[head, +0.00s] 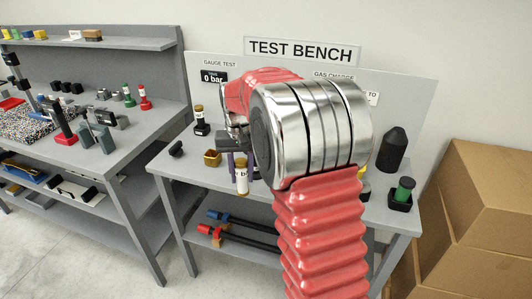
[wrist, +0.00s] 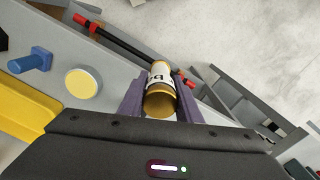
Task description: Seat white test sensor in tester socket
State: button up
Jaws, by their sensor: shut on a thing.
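My gripper (wrist: 161,98), with purple fingers, is shut on a white cylinder (wrist: 160,72) with a gold end and black lettering, which I take as the test sensor. In the head view the white sensor (head: 242,179) hangs upright from my gripper (head: 241,163), in front of the test bench. My own red and chrome arm hides much of the bench's middle. I cannot tell which fitting is the tester socket.
The test bench (head: 183,185) carries a black-based, gold-topped piece (head: 201,122) under the 0 bar gauge display (head: 214,77). A green-topped black holder (head: 402,194) and a dark bottle (head: 392,149) stand at right. Cardboard boxes (head: 480,220) are further right. A cluttered workbench (head: 110,150) is left.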

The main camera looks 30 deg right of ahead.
jog(key=a+f+n, duration=0.5)
jog(key=a+f, duration=0.3)
jog(key=a, duration=0.4)
jog(key=shift+s+f, duration=0.15)
jog(key=shift+f, duration=0.05)
jog(key=shift+s+a, duration=0.1)
